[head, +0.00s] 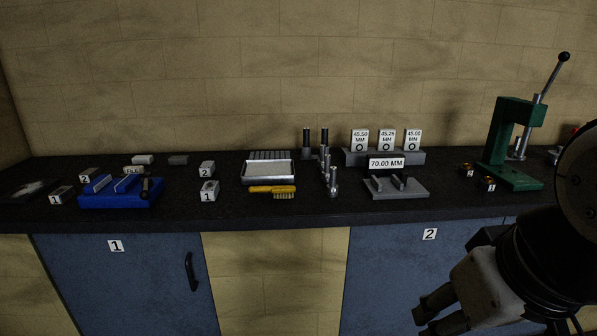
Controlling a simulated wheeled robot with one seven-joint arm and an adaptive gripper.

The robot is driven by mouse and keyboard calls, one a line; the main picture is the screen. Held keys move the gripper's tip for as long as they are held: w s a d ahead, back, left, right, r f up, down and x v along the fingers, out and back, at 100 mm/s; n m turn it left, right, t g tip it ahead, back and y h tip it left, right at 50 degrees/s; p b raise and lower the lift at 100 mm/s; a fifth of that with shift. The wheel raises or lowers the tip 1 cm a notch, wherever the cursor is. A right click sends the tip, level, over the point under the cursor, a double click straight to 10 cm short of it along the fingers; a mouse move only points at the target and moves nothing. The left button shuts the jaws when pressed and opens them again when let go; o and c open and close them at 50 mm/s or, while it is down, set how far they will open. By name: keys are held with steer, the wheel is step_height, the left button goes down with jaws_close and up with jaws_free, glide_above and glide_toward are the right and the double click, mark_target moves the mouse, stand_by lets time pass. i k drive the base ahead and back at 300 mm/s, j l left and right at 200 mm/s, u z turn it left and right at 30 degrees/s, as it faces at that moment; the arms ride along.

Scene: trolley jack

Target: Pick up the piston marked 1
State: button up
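I cannot tell surely which thing is the piston marked 1. Several upright metal rods with wider ends (333,182) stand mid-bench, with no readable mark. Two dark-topped rods (324,141) stand behind them. Grey blocks marked 1 stand left of the yellow brush (209,191) and at the far left (61,195); similar blocks marked 2 stand behind each. Two small brass-coloured pieces with white tags (488,184) lie by the green press; their tags are too small to read surely. My gripper (436,312) is at lower right, below the bench top, fingers apart and empty.
A blue fixture (120,197) sits at the left, a tray (268,174) and yellow brush (271,189) in the middle. A grey gauge stand (395,190) reads 70.00 MM. The tall green press (513,140) stands at the right. The bench's front strip is mostly clear.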

mark_target(332, 188)
steer(key=i, duration=2)
